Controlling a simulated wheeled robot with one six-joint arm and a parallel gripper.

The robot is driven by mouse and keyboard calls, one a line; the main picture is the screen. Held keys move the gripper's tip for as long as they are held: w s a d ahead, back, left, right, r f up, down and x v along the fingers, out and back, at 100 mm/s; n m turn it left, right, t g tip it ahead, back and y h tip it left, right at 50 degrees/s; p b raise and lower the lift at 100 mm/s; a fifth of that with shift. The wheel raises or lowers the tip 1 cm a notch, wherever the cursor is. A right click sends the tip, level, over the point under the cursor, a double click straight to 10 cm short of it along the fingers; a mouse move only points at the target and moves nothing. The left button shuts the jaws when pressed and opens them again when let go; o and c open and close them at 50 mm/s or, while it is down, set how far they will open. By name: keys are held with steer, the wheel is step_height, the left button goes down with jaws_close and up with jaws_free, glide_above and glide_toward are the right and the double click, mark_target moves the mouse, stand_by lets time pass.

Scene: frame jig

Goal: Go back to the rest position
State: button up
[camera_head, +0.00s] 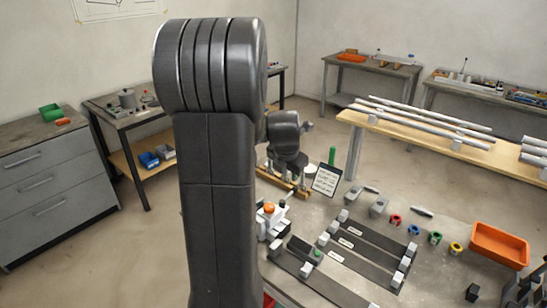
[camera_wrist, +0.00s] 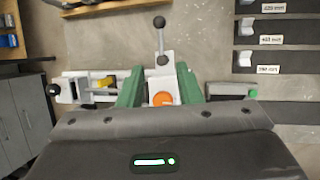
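In the wrist view my gripper (camera_wrist: 160,85) shows two green fingers set well apart, with nothing held between them. Below and between them is a white clamp device (camera_wrist: 166,66) with an orange round part (camera_wrist: 162,98) and a black-knobbed lever (camera_wrist: 160,38). In the head view my dark arm (camera_head: 218,150) fills the left middle, and its wrist part (camera_head: 285,135) shows just right of it. My fingertips cannot be made out there. The white clamp device (camera_head: 270,222) stands on the grey table beside my arm.
The grey table holds dark labelled rails (camera_head: 365,236) with light blocks, an orange bin (camera_head: 499,245), several coloured rings and a small sign (camera_head: 326,181). A wooden bench (camera_head: 430,146) with long bars stands behind. A grey drawer cabinet (camera_head: 55,190) stands left, with open floor before it.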

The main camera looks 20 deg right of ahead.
mark_target(290, 193)
steer(key=shift+f, duration=0.1)
steer(key=p+x, duration=0.2)
steer(key=x, duration=1.1)
steer(key=shift+w+d+f, duration=0.1)
steer(key=shift+w+f, duration=0.1)
steer(key=shift+f, duration=0.1)
steer(key=shift+r, duration=0.1)
